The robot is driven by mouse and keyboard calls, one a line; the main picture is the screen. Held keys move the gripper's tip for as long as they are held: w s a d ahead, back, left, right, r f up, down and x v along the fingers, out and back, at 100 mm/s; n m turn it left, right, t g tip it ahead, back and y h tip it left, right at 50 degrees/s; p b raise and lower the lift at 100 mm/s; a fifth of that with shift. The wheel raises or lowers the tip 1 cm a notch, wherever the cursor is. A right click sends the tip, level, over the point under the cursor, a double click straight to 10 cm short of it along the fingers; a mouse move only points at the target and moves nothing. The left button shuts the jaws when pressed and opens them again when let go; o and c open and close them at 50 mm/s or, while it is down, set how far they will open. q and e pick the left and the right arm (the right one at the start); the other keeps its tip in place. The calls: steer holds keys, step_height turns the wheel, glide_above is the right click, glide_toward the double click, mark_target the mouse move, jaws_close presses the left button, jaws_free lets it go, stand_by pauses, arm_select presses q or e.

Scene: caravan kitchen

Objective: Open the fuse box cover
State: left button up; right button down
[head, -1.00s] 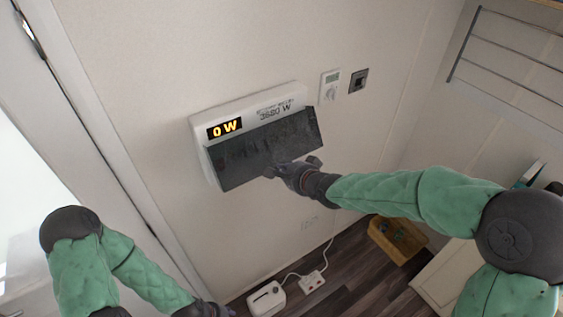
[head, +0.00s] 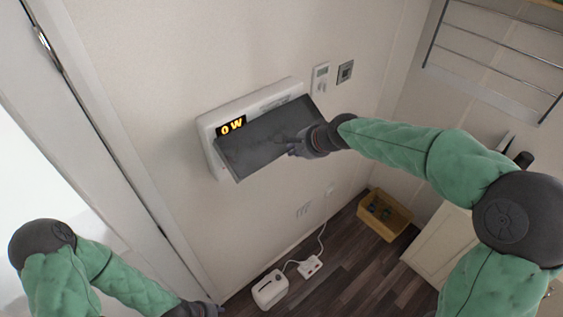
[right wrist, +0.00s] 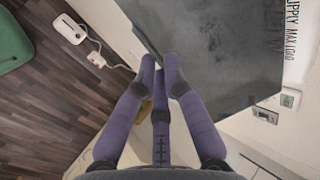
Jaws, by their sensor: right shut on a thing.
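The fuse box (head: 206,128) is a white box on the wall, with a lit yellow "0 W" display at its left. Its dark grey cover (head: 262,138) is tilted out from the box, top edge nearer the wall. My right gripper (head: 296,149) is at the cover's lower right edge. In the right wrist view, the fingers (right wrist: 160,72) are shut on the edge of the cover (right wrist: 215,50). My left gripper (head: 212,310) is low at the bottom edge, away from the box, and its fingers are mostly cut off.
A thermostat (head: 320,79) and a switch (head: 345,72) are on the wall right of the box. A white device (head: 270,289) and a power strip (head: 310,266) lie on the floor near a yellow crate (head: 384,215). A wire rack (head: 495,55) is at upper right.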

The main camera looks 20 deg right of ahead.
step_height(320, 180, up, 7)
steer(key=p, duration=0.5)
steer(key=shift+w, duration=0.4)
steer(key=shift+a+f, duration=0.1)
